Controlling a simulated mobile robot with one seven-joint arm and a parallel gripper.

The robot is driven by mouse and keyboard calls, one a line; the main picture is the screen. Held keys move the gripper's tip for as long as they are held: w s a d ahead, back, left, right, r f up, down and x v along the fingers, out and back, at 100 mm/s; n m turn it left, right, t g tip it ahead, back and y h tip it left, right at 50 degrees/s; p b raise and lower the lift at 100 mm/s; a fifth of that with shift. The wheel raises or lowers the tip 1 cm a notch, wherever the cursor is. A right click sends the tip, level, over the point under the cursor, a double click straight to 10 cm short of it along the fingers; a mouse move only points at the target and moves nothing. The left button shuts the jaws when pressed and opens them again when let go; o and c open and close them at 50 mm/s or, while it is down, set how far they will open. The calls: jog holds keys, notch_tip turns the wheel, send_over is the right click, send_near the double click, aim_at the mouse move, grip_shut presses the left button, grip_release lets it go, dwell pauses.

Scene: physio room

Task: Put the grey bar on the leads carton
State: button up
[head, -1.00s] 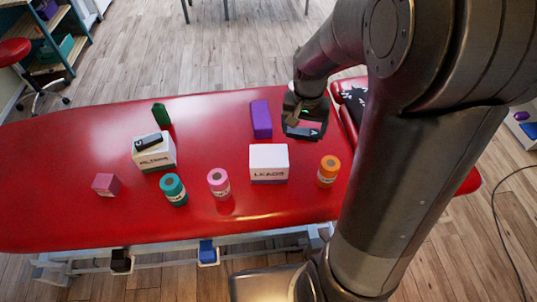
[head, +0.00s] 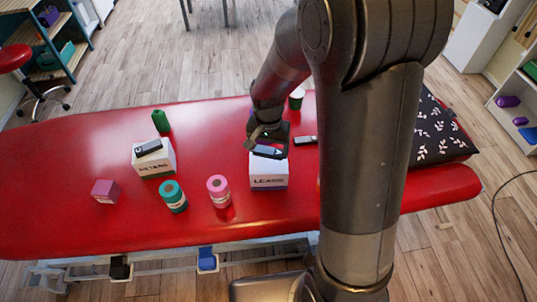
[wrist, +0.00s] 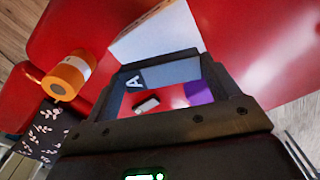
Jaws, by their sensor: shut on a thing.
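My gripper (head: 267,143) is shut on the grey bar (head: 268,153), which has a white letter A on its face. The bar also shows between the fingers in the wrist view (wrist: 165,74). The white leads carton (head: 269,178) stands on the red couch, and the bar appears at the far upper edge of its top. In the wrist view the carton (wrist: 155,35) lies just beyond the bar. I cannot tell whether the bar touches it.
The filters carton (head: 155,163) bears another dark bar (head: 148,147). Pink (head: 218,187) and teal (head: 172,195) rolls stand left of the leads carton. An orange roll (wrist: 65,76) is beside it.

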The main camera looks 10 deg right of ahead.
aim_at(269, 150)
jog(key=shift+f, duration=1.85)
jog(key=shift+f, duration=0.15)
jog(key=o, duration=0.9)
notch_tip(269, 150, up, 12)
jog(key=shift+r, duration=0.15)
jog(key=s+d+r+n+t, duration=0.2)
jog(key=s+d+r, duration=0.1)
jog(key=s+r, duration=0.4)
jog(key=s+d+r+n+t, duration=0.2)
jog(key=s+d+r+t, duration=0.1)
jog(key=s+r, duration=0.4)
jog(key=shift+s+d+r+n+t, duration=0.3)
jog(key=shift+s+d, duration=0.5)
jog(key=shift+s, duration=0.95)
